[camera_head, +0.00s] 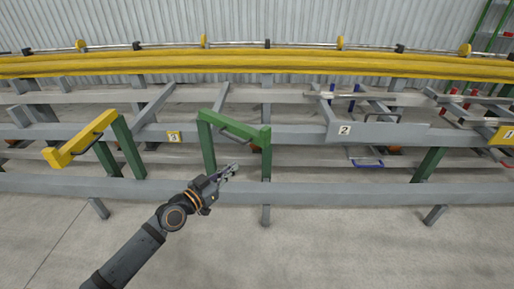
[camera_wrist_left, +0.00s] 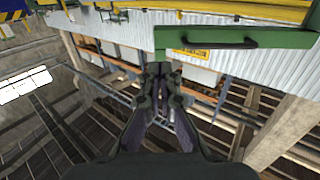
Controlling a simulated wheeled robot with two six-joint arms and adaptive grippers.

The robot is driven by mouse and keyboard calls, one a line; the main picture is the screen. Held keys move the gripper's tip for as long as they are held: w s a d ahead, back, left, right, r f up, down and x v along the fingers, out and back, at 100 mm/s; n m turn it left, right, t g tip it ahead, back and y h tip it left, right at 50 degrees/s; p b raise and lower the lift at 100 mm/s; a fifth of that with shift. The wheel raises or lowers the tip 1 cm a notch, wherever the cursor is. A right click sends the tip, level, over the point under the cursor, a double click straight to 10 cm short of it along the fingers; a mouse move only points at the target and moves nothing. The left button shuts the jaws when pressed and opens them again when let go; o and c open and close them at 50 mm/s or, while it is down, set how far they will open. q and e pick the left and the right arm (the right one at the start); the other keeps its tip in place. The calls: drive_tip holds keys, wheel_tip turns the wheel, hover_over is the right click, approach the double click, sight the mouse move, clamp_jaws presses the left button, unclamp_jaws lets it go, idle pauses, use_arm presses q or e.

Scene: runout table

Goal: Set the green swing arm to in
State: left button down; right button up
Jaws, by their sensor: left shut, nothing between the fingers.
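The green swing arm (camera_head: 236,126) is a green bar with a dark handle, in the middle of the head view. My left gripper (camera_head: 233,167) is shut and empty, below the bar and between the uprights in the head view. In the left wrist view its fingertips (camera_wrist_left: 160,68) are just below the bar's left end; I cannot tell whether they touch it. My right gripper is not in view.
A yellow swing arm (camera_head: 82,138) on a green post stands at the left. Number plates 3 (camera_head: 174,137) and 2 (camera_head: 345,130) mark the grey rail (camera_head: 300,133). Long yellow beams (camera_head: 300,65) run along the back. The floor in front is clear.

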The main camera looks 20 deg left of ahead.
sight(261, 145)
use_arm(q)
drive_tip(key=x, duration=1.2)
drive_tip(key=shift+w+d, duration=0.2)
drive_tip(key=shift+w, duration=0.15)
drive_tip(key=shift+f, duration=0.1)
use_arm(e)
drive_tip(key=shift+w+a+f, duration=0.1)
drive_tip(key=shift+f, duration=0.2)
